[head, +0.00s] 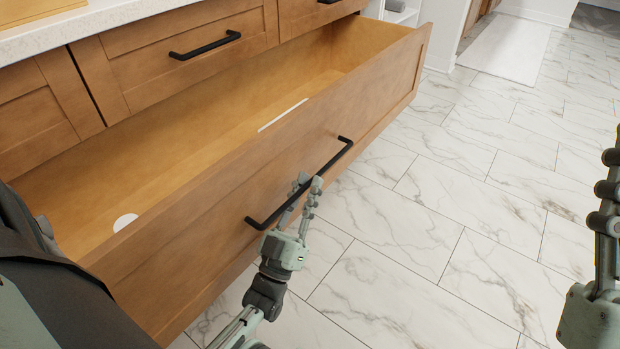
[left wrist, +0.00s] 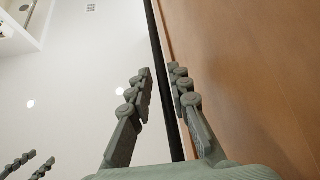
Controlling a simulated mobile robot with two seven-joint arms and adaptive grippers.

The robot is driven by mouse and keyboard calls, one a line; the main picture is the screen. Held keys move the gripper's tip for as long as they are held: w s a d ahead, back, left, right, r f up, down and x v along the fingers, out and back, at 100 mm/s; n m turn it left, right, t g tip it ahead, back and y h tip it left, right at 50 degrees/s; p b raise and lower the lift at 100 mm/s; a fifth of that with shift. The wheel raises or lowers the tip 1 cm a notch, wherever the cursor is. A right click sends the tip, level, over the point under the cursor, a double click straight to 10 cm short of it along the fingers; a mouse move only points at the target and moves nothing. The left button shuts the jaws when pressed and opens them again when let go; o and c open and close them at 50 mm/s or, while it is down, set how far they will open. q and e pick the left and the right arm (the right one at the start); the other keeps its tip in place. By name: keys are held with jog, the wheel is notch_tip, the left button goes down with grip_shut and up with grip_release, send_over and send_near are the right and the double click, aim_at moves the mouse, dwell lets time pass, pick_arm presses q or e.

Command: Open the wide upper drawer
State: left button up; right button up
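The wide wooden drawer (head: 215,237) is pulled far out in the head view, below a row of smaller drawer fronts. Its interior looks almost empty. Its long black bar handle (head: 331,162) runs along the front. My left gripper (head: 306,188) is at the middle of the handle, its fingers on either side of the bar. The left wrist view shows the bar (left wrist: 152,25) between these close-set fingers (left wrist: 159,72), with one finger between bar and drawer front. My right gripper (head: 607,215) is partly cut off at the right edge; its two spread fingers (left wrist: 28,166) show at lower left in the wrist view.
A closed small drawer (head: 190,55) with a black handle is above, under a pale countertop (head: 75,22). A white round spot (head: 125,221) and a white strip (head: 283,114) show inside the wide drawer. The marble-tiled floor (head: 440,215) is clear; a white mat (head: 508,46) lies at the back.

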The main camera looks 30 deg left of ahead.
pick_arm(q)
jog(key=shift+w+f+b+v, duration=0.2)
jog(key=shift+b+v, duration=0.1)
jog(key=shift+v, duration=0.6)
jog(key=shift+w+f+b+v, duration=0.15)
jog(key=shift+b+v, duration=0.1)
jog(key=shift+v, duration=0.7)
jog(key=shift+w+f+b+v, duration=0.1)
jog(key=shift+f+b+v, duration=0.15)
jog(key=shift+v, duration=0.65)
jog(key=shift+d, duration=0.15)
jog(key=shift+d+r, duration=0.1)
